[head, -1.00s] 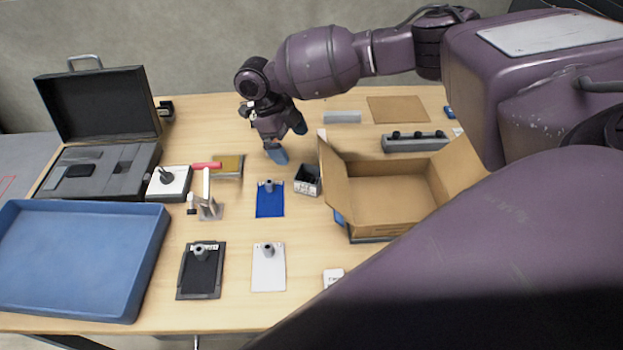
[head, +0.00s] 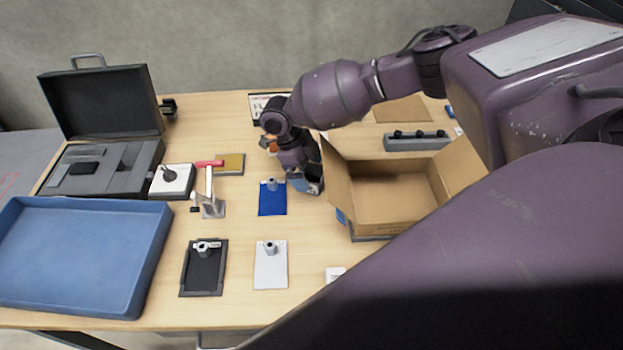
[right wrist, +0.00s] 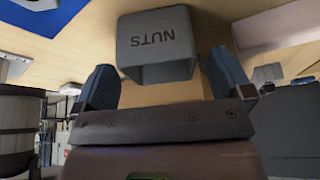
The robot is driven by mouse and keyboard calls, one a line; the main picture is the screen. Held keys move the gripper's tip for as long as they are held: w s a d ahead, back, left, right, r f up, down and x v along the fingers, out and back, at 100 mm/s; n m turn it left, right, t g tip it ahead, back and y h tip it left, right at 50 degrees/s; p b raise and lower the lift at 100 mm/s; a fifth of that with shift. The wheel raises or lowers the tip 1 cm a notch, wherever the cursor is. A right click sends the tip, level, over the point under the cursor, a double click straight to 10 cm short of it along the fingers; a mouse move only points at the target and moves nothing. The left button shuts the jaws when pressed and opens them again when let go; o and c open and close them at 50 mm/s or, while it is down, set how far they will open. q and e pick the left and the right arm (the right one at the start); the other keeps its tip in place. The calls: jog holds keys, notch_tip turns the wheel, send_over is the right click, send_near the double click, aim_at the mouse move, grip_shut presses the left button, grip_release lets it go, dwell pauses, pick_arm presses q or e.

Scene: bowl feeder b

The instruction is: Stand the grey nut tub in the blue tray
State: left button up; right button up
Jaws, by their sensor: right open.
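The grey nut tub (right wrist: 155,45), lettered NUTS, shows in the right wrist view between the two blue fingers of my right gripper (right wrist: 160,82). The fingers are apart, with a gap between each finger and the tub. In the head view my right gripper (head: 305,181) is down at the tub's place, left of the cardboard box, and mostly hides the tub. The blue tray (head: 80,250) lies empty at the table's front left. My left gripper is not in view.
The open cardboard box (head: 393,198) stands just right of my right gripper. A blue plate (head: 272,202), a white plate (head: 270,272) and a black plate (head: 203,275) lie to its left and front.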

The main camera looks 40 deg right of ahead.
jog(key=shift+s+d+f, duration=0.15)
jog(key=shift+s+f, duration=0.1)
jog(key=shift+f, duration=0.4)
jog(key=shift+c, duration=0.3)
jog(key=c, duration=1)
jog(key=shift+r, duration=0.1)
